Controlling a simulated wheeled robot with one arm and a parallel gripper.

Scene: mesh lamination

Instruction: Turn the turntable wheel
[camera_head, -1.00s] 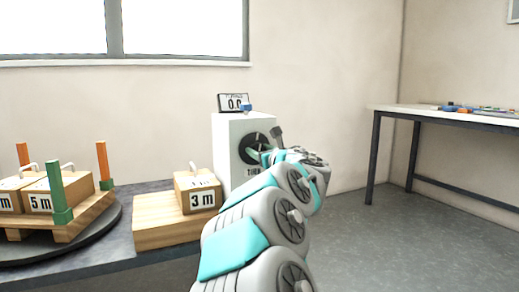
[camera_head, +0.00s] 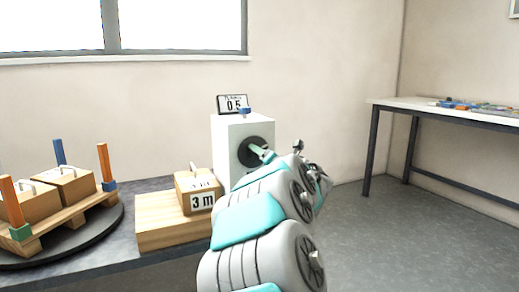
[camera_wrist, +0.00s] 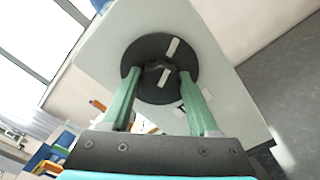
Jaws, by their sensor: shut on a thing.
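The turntable wheel (camera_head: 245,146) is a black disc on the front of a white box (camera_head: 230,128). In the wrist view the wheel (camera_wrist: 140,50) shows a raised dark hub (camera_wrist: 153,82) and a pale mark near its rim. My gripper (camera_wrist: 160,75) has its green fingers on either side of the hub, closed on it. In the head view my gripper (camera_head: 263,152) reaches the wheel from the right and partly hides it. The black round turntable (camera_head: 100,232) on the left carries a wooden pallet (camera_head: 88,208) with boxes and coloured posts.
A display (camera_head: 233,104) on the white box reads 0.5, beside a small blue piece. A box marked 3 m (camera_head: 196,190) stands on a wooden block (camera_head: 160,222) between turntable and white box. A side table (camera_head: 395,104) with small coloured items stands at right. Floor there is clear.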

